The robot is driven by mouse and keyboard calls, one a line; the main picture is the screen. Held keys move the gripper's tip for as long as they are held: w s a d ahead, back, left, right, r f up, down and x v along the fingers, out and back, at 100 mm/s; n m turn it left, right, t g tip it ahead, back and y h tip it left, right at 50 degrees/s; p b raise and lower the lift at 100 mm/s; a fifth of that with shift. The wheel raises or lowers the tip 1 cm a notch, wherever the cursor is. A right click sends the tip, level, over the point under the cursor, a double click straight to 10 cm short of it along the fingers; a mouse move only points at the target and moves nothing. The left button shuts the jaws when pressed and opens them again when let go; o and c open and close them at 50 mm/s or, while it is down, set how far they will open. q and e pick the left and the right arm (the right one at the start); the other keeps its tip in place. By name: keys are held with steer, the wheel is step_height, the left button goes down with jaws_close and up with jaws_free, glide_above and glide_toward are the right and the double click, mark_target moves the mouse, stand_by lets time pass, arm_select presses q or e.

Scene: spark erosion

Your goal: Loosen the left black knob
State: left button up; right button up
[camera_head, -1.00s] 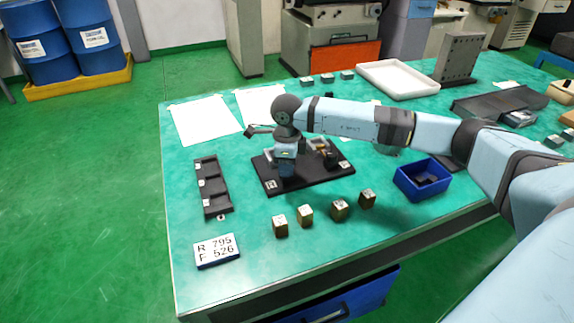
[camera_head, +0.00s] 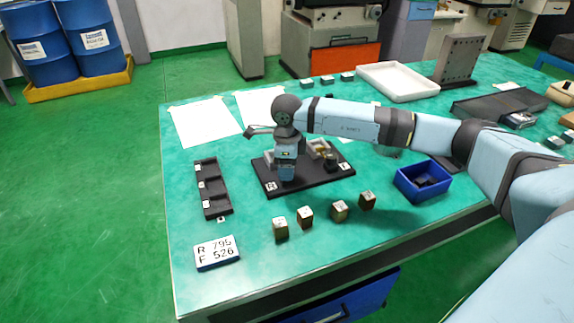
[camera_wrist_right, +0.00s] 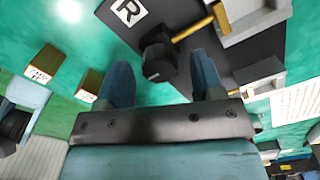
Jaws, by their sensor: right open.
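A black base plate (camera_head: 313,182) lies on the green table and carries two grey holders. My right gripper (camera_head: 286,176) points down over its left half and hides the left black knob in the head view. In the right wrist view, a black knob (camera_wrist_right: 158,58) on a brass-coloured rod lies between the fingertips of my open right gripper (camera_wrist_right: 160,62), with gaps on both sides. A white label with an R (camera_wrist_right: 129,11) is on the plate near it. The right black knob (camera_head: 331,160) shows beside my gripper in the head view. My left gripper is out of view.
Several small brass-coloured blocks (camera_head: 340,210) stand in front of the plate. A black slotted tray (camera_head: 213,188) lies to the left, with a sign (camera_head: 217,252) nearer the front. A blue bin (camera_head: 401,183) stands to the right. White sheets (camera_head: 206,121) lie behind.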

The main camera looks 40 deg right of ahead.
arm_select(q)
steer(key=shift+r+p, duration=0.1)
steer(key=shift+p, duration=0.4)
arm_select(e)
step_height(320, 180, up, 14)
steer(key=shift+f, duration=0.2)
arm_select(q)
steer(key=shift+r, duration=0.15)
